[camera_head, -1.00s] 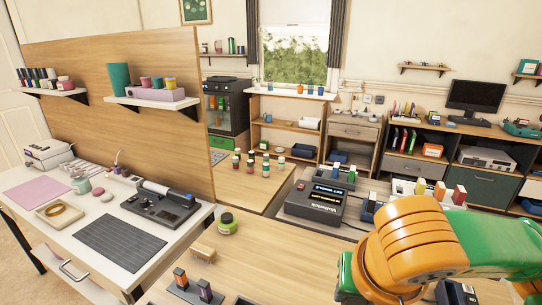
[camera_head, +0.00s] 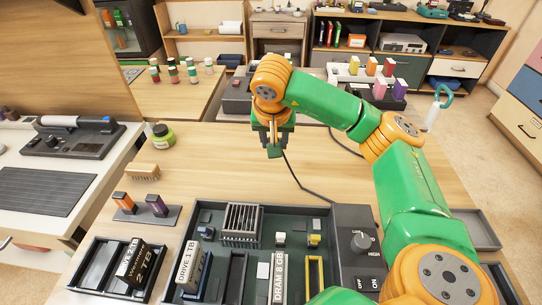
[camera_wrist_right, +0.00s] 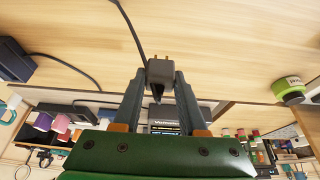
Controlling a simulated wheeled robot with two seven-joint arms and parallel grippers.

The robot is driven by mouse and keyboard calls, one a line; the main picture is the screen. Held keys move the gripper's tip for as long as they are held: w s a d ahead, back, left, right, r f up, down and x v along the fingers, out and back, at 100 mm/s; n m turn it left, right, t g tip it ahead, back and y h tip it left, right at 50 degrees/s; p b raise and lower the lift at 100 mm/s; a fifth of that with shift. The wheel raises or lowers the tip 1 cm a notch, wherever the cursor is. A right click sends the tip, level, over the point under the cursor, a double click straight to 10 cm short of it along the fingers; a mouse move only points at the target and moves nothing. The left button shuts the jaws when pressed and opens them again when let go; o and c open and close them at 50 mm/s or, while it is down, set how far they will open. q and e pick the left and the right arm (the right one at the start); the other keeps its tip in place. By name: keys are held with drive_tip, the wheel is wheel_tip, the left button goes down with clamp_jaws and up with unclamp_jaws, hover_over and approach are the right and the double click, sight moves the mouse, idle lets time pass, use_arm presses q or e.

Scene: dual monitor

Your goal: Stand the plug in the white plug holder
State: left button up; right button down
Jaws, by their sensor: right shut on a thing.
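My right gripper (camera_head: 274,143) is over the wooden table in the head view, at the end of the green and orange arm. In the right wrist view, its two dark fingers (camera_wrist_right: 159,88) are shut on the dark grey plug (camera_wrist_right: 160,71). The plug's brass prongs point away from the palm, and its black cable (camera_wrist_right: 132,32) trails off. In the head view the plug is largely hidden by the gripper, with the cable (camera_head: 293,178) running toward the tray. I cannot clearly pick out the white plug holder. My left gripper is not in view.
A dark green tray (camera_head: 212,255) with drives and parts fills the front, beside a control box with a knob (camera_head: 360,243). A white rack (camera_head: 345,72) is behind. Wood around the gripper is mostly clear.

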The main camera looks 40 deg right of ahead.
drive_tip(key=w+f, duration=0.1)
drive_tip(key=f, duration=0.1)
drive_tip(key=w+d+f, duration=0.1)
drive_tip(key=w+f, duration=0.1)
drive_tip(key=shift+d, duration=0.15)
wheel_tip(320, 180, down, 3)
drive_tip(key=shift+d+r, duration=0.1)
drive_tip(key=shift+w+f, duration=0.1)
drive_tip(key=shift+f, duration=0.15)
drive_tip(key=shift+f, duration=0.1)
drive_tip(key=shift+c, duration=2.3)
unclamp_jaws()
